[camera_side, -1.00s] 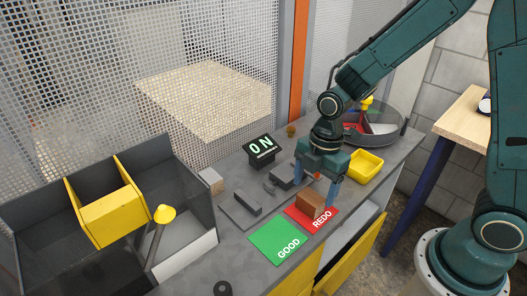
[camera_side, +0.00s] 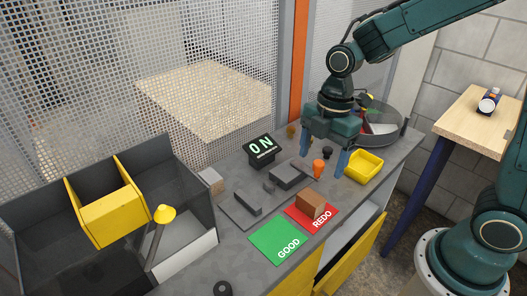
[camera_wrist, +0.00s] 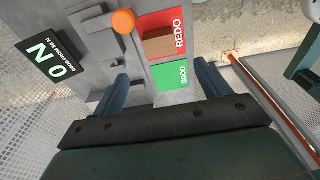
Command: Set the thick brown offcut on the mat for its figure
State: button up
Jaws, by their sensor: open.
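The thick brown offcut (camera_side: 311,203) rests on the red REDO mat (camera_side: 322,224), toward the mat's back left part. In the wrist view the offcut (camera_wrist: 157,49) lies on the red mat (camera_wrist: 158,22), clear of the green GOOD mat (camera_wrist: 168,77). The green mat (camera_side: 272,240) is bare, next to the red one. My gripper (camera_side: 325,160) is open and empty, above and behind the offcut and apart from it. Its spread fingers also show in the wrist view (camera_wrist: 162,82). The display (camera_side: 262,152) shows large characters like "0 N"; its smaller line is hard to read.
An orange-topped post (camera_side: 319,167) stands near my fingers. A grey fixture (camera_side: 285,178) lies left of it. A yellow bin (camera_side: 363,167) is at the right, before a round divided tray (camera_side: 395,122).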

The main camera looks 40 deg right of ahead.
dwell(0.3)
jog(key=s+d+r+m+t, duration=0.2)
jog(key=s+r+m, duration=0.4)
jog(key=m, duration=0.3)
jog(key=s+d+r+m+t+h, duration=0.1)
jog(key=s+d+r+m+t, duration=0.2)
jog(key=s+r+m, duration=0.3)
jog(key=shift+s+d+m+t, duration=0.25)
jog(key=shift+s+m+t, duration=0.05)
jog(key=shift+s+m, duration=1.1)
jog(key=shift+w, duration=0.15)
